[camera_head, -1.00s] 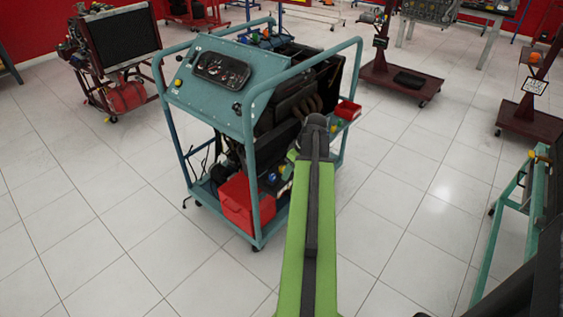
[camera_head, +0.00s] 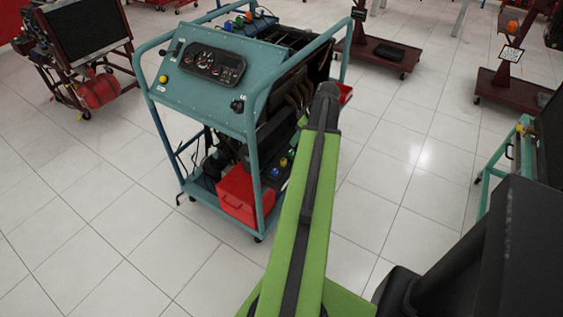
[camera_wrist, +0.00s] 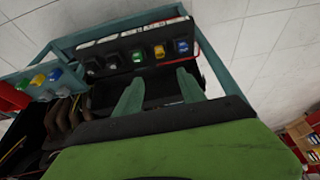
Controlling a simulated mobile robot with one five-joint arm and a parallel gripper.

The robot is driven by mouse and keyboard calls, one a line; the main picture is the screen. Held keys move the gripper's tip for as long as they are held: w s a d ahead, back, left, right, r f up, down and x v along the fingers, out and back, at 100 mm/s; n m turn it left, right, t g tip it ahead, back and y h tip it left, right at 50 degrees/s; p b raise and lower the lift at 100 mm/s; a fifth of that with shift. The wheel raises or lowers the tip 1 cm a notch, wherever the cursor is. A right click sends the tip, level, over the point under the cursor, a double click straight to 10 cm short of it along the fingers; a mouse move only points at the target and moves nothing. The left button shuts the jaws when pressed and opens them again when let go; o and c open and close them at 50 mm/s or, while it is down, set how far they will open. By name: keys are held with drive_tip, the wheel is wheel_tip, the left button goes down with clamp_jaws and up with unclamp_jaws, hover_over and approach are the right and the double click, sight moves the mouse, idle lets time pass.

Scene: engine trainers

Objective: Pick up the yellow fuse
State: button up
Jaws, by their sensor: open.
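A yellow fuse (camera_wrist: 159,51) sits in a dark panel in the wrist view, between a green one (camera_wrist: 137,56) and a blue one (camera_wrist: 181,46). My gripper (camera_wrist: 160,88) is open and empty, its two fingers pointing toward the panel. The yellow fuse lies beyond the gap between the fingertips, apart from them. In the head view a small yellow piece (camera_head: 283,162) shows low on the cart beside a blue one; I cannot tell if it is the same fuse. The gripper's fingers are hidden behind my green arm there.
The teal engine cart (camera_head: 205,100) has a tubular frame around the panel. A red box (camera_head: 240,196) sits on its lower shelf. Other coloured caps (camera_wrist: 38,79) show at the left in the wrist view. Tiled floor is clear in front of the cart.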

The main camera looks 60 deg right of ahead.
drive_tip(key=b, duration=1.1)
hover_over(284, 160)
drive_tip(key=s, duration=0.2)
wheel_tip(284, 160, down, 11)
drive_tip(key=shift+w+d+f, duration=0.1)
drive_tip(key=shift+d, duration=0.05)
drive_tip(key=b+x, duration=0.4)
drive_tip(key=x, duration=0.1)
drive_tip(key=shift+f+b, duration=0.3)
drive_tip(key=shift+b, duration=0.05)
drive_tip(key=shift+r, duration=0.2)
drive_tip(key=shift+c, duration=0.5)
clamp_jaws()
